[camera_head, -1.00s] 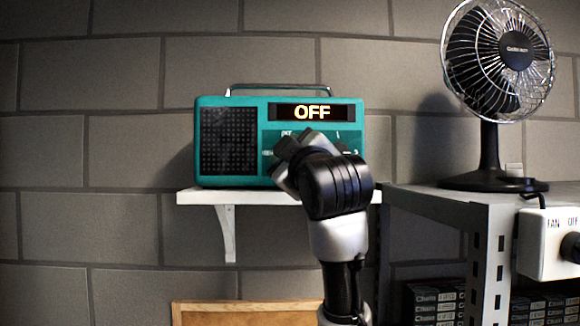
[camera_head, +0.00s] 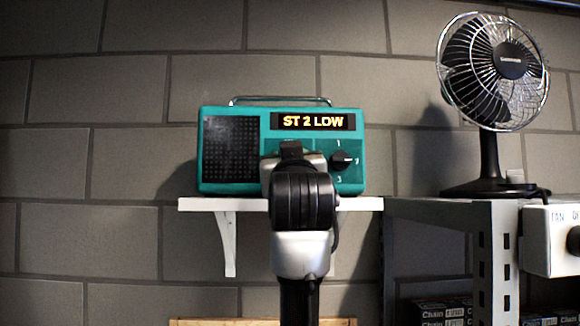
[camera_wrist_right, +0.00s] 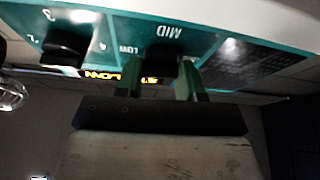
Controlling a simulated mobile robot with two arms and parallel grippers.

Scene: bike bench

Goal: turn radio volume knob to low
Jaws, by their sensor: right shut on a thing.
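The teal radio (camera_head: 260,122) stands on a white wall shelf. Its display (camera_head: 313,121) reads "ST 2 LOW". My right gripper (camera_head: 291,150) is at the radio's front and hides the volume knob in the head view. In the right wrist view, the picture is upside down and my right gripper's fingers (camera_wrist_right: 159,76) stand on either side of the dark volume knob (camera_wrist_right: 162,57), shut on it. The labels MID and LOW show near this knob. My left gripper is not in view.
A station knob (camera_head: 342,159) with numbers around it sits to the right on the radio; it also shows in the wrist view (camera_wrist_right: 63,46). The white shelf (camera_head: 195,205) is narrow. A black fan (camera_head: 489,150) stands on a grey rack (camera_head: 430,210) at the right.

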